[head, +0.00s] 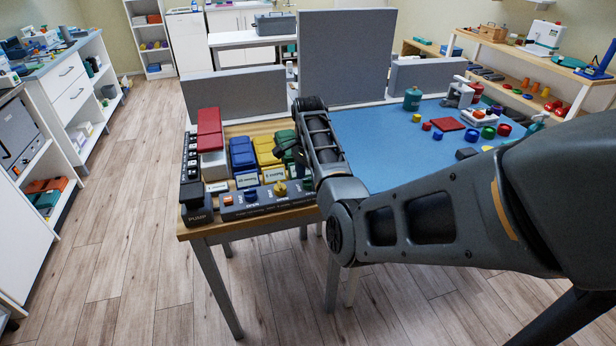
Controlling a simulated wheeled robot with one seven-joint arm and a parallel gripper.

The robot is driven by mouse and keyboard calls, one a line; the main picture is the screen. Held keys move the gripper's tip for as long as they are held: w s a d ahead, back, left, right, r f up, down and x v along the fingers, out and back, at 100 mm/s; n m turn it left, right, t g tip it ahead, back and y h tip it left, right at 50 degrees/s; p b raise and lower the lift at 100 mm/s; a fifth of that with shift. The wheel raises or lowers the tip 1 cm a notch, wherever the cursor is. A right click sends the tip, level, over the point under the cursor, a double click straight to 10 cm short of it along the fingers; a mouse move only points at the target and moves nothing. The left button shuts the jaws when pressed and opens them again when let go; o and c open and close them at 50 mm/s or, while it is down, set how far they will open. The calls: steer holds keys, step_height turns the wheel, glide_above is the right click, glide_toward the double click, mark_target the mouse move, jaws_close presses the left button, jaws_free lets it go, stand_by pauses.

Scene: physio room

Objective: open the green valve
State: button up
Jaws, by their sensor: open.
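The valve panel (238,208) is a dark strip along the table's front edge. A blue knob (251,196) and a yellow knob (280,188) stand on it. I cannot make out a green valve; my arm covers the panel's right end. A green padded block (284,140) shows behind, partly hidden by my arm.
Red (209,128), blue (242,152) and yellow (267,150) blocks stand left of the green one, with white label cards in front. A black pump unit (193,190) is at the left. Grey partitions (346,57) stand behind. A blue mat (385,155) with small objects lies right.

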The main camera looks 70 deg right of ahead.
steer(key=shift+f, duration=0.25)
steer(key=c, duration=1.1)
